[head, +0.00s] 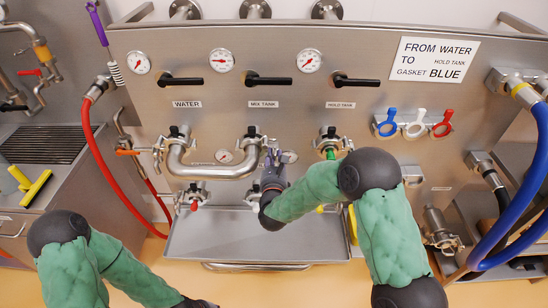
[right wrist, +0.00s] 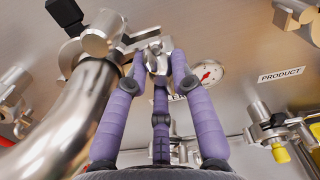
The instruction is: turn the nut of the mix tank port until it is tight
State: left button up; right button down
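The mix tank port shows in the head view at the right end of a bent steel pipe (head: 212,172), below the MIX TANK label (head: 263,104). The pipe's left end is at the water port. My right gripper (head: 271,152) is at the mix tank port, its purple fingers pointing up at it. In the right wrist view, the fingertips (right wrist: 158,62) close in on a small metal nut (right wrist: 157,58) beside the port's clamp (right wrist: 104,32). The nut fills the space between them. The exact contact is small and partly hidden. My left arm is low at the left; its fingers are out of view.
A gauge (head: 224,156) sits behind the pipe, and the hold tank port (head: 330,142) is close on the right. A steel tray (head: 220,240) juts out below. Red hose (head: 98,155) hangs left, blue hose (head: 540,165) right. Black valve handles (head: 268,80) are above.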

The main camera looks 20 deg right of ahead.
jog(key=shift+d+f+m+b, duration=0.1)
jog(key=shift+m+b, duration=0.8)
jog(key=shift+b, duration=0.65)
jog(key=shift+m+b, duration=0.5)
jog(key=c, duration=1.4)
grip_release()
jog(key=shift+o, duration=0.2)
jog(key=shift+s, duration=0.1)
jog(key=b+v, duration=0.2)
jog(key=v, duration=0.7)
